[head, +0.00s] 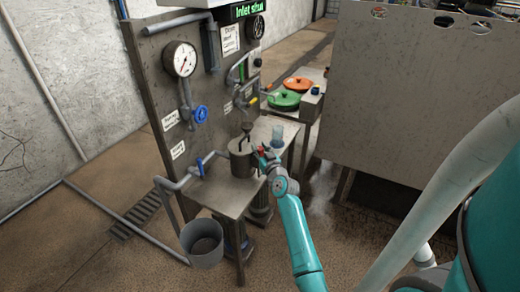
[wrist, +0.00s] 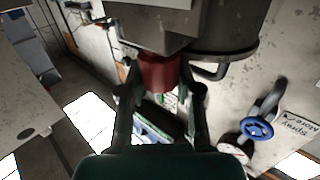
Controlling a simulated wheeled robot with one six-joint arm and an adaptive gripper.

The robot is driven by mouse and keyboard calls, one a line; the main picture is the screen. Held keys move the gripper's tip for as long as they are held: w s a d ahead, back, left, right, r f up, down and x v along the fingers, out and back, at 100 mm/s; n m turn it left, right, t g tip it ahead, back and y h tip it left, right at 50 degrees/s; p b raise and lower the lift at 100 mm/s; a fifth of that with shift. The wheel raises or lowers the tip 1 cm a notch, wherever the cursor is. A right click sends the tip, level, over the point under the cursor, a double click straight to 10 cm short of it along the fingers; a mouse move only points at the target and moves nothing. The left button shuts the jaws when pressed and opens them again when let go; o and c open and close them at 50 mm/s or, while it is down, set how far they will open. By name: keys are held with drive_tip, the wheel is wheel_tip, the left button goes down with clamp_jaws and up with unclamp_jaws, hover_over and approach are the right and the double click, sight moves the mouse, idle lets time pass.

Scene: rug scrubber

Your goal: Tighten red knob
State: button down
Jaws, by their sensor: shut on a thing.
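The red knob (wrist: 158,72) is a short red cylinder on the side of a grey metal housing in the wrist view. My gripper (wrist: 160,92) has its two dark fingers on either side of the knob and is shut on it. In the head view my gripper (head: 264,160) is at the right side of the grey metal canister (head: 240,160) on the bench. Only a little red shows there, and the fingers and wrist hide most of the knob.
The metal bench (head: 225,199) carries a clear cup (head: 278,138) close behind my gripper. A blue valve wheel (head: 200,114) and a gauge (head: 180,59) are on the upright panel. A large metal sheet (head: 415,90) stands at right.

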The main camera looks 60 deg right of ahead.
drive_tip(key=shift+n+t+y, duration=0.8)
drive_tip(key=shift+n+y, duration=0.2)
drive_tip(key=shift+y, duration=0.4)
drive_tip(key=shift+d+n+t+y, duration=0.15)
drive_tip(key=shift+n+t+y, duration=0.45)
drive_tip(key=shift+n+y, duration=0.75)
drive_tip(key=n+y, duration=0.1)
drive_tip(key=y, duration=0.2)
drive_tip(key=n+y, duration=0.2)
drive_tip(key=y, duration=0.1)
drive_tip(key=shift+r+t, duration=0.1)
drive_tip(key=shift+t, duration=0.2)
drive_tip(key=n+g+y, duration=0.1)
drive_tip(key=n+y, duration=0.2)
drive_tip(key=y, duration=0.2)
drive_tip(key=shift+n+y, duration=0.25)
drive_tip(key=shift+n, duration=0.1)
drive_tip(key=shift+n+g+y, duration=1)
drive_tip(key=shift+n+y, duration=0.2)
drive_tip(key=shift+y, duration=0.5)
drive_tip(key=shift+n+g+y, duration=0.5)
drive_tip(key=shift+n+y, duration=0.1)
drive_tip(key=shift+y, duration=0.2)
drive_tip(key=c, duration=0.8)
unclamp_jaws()
drive_tip(key=shift+o, duration=0.2)
